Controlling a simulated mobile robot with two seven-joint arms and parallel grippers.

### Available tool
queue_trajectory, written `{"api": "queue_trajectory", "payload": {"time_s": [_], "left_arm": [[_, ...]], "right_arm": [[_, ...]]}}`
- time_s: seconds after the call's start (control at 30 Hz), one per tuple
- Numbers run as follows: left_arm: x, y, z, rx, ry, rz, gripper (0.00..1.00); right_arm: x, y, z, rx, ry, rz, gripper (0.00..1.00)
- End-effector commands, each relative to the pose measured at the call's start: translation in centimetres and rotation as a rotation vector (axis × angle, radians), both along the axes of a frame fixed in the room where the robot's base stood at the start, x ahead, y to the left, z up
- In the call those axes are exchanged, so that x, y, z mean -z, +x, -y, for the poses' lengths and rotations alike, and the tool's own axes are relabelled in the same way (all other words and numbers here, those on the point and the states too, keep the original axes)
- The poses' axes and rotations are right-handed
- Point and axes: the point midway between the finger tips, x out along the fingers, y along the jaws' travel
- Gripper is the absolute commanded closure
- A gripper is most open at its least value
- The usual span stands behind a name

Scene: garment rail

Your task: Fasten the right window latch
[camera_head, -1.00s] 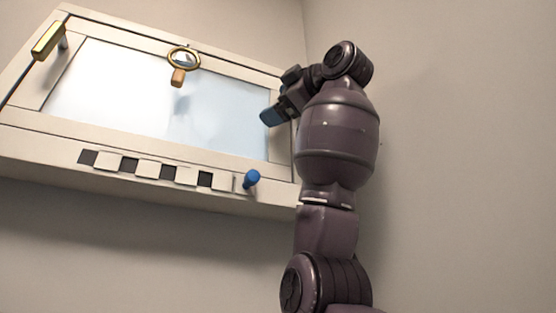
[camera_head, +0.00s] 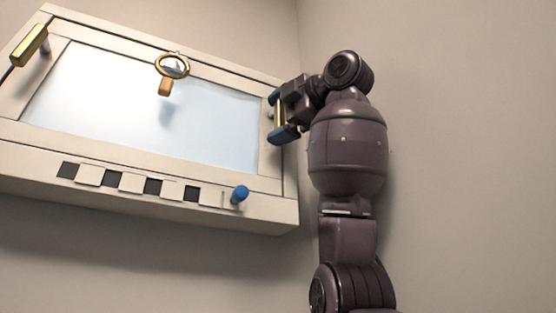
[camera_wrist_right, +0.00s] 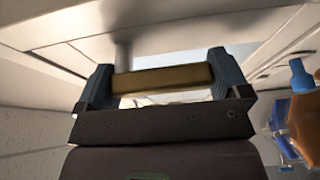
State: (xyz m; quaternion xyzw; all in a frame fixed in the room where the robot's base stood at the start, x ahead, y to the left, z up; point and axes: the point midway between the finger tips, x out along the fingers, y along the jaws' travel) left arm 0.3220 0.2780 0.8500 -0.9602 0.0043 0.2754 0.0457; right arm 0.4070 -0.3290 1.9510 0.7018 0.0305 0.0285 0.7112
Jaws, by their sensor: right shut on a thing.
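The window (camera_head: 20,125) has a pale frame and a light blue pane, seen from below in the head view. The right latch, a gold bar (camera_wrist_right: 162,80), lies lengthwise between the two blue fingertips of my right gripper (camera_head: 280,115) at the window's right edge; the gripper is shut on it. A grey post behind the bar joins it to the frame in the wrist view. In the head view the fingers and hand hide part of this latch. The left latch (camera_head: 30,45), a gold bar, sits at the frame's upper left corner. My left gripper is not in view.
A gold ring with a wooden grip (camera_head: 166,86) hangs at the top of the pane. A blue knob (camera_head: 239,194) sits on the lower sill beside a strip of dark and pale squares (camera_head: 110,180). A plain wall (camera_head: 450,150) is at the right.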

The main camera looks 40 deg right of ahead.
Motion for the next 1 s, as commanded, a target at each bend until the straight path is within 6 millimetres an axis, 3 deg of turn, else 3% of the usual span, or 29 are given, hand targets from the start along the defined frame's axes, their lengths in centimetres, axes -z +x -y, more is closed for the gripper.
{"api": "queue_trajectory", "payload": {"time_s": [0.27, 0.3, 0.77, 1.0], "left_arm": [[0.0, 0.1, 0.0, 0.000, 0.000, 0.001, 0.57], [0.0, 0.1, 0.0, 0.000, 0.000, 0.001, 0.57], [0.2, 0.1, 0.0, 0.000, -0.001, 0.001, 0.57], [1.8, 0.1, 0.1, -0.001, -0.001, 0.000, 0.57]], "right_arm": [[0.1, 0.0, -0.1, -0.002, -0.005, -0.004, 0.48], [0.1, 0.0, -0.1, -0.002, -0.005, -0.004, 0.00], [0.1, 0.0, -0.2, -0.001, 0.018, 0.006, 0.00], [0.3, 0.3, -1.0, -0.006, 0.202, 0.063, 0.00]]}}
